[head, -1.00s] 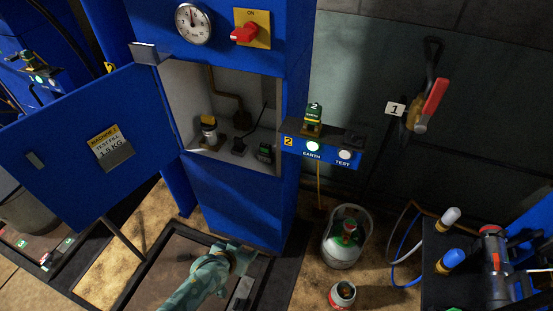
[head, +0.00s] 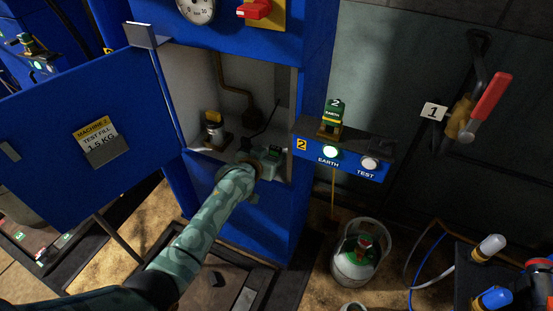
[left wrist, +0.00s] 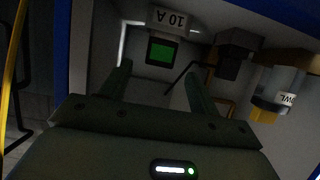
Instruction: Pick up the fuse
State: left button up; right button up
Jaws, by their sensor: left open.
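The fuse is a small block with a green face and a white "10 A" label (left wrist: 165,48) in the left wrist view. In the head view the fuse (head: 273,154) is at the right front of the open blue cabinet's compartment, partly covered by my left gripper. My left gripper (head: 258,168) reaches into the compartment mouth. In the left wrist view its two fingers (left wrist: 158,76) are apart and empty, with the fuse just beyond them, slightly towards the left finger. I see no contact. My right gripper is not in view.
A clear cup with a yellow part (head: 213,130) stands at the compartment's left; a dark block (left wrist: 234,55) sits between it and the fuse. The open blue door (head: 80,130) is at left. A shelf with lit EARTH button (head: 330,151) juts out at right.

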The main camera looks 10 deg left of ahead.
aim_at(274, 151)
pick_arm(q)
jog(key=b+x, duration=0.2)
jog(key=f+b+x, duration=0.1)
jog(key=b+x, duration=0.1)
jog(key=x, duration=0.1)
jog(key=shift+w+r, duration=0.1)
jog(key=shift+w, duration=0.05)
jog(key=shift+r, duration=0.2)
jog(key=c, duration=1.1)
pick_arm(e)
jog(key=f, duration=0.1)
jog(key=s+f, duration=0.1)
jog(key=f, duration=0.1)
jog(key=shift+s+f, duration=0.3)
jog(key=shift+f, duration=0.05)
